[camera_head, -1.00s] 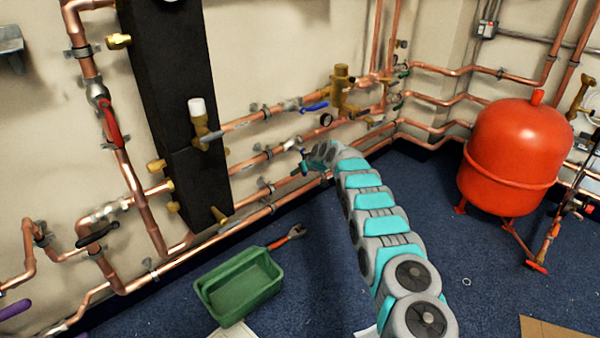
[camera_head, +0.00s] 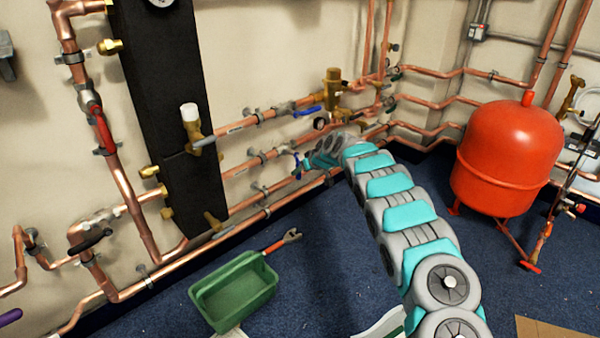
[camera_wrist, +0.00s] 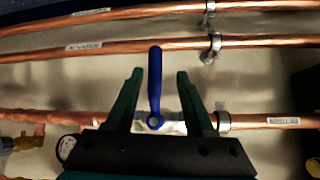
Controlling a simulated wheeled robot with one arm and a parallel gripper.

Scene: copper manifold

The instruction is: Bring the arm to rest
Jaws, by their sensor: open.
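My arm reaches forward across the floor to the wall pipes, with my gripper (camera_head: 301,166) small and partly hidden at its far end. In the wrist view my gripper (camera_wrist: 160,76) is open, with two dark green fingers apart. A blue valve lever (camera_wrist: 155,82) shows upright between the fingers, with a visible gap on each side. Its round pivot end (camera_wrist: 154,123) lies at a copper pipe. A bit of blue also shows by the gripper in the head view (camera_head: 297,165). I cannot tell how far the lever is from the fingers in depth.
Copper pipes (camera_wrist: 80,50) run along the wall around the gripper. A second blue lever (camera_head: 307,111) is on a higher pipe. A red tank (camera_head: 507,150) stands right, a green bin (camera_head: 236,318) and a red-handled wrench (camera_head: 283,243) lie below. Blue floor (camera_head: 330,270) is partly clear.

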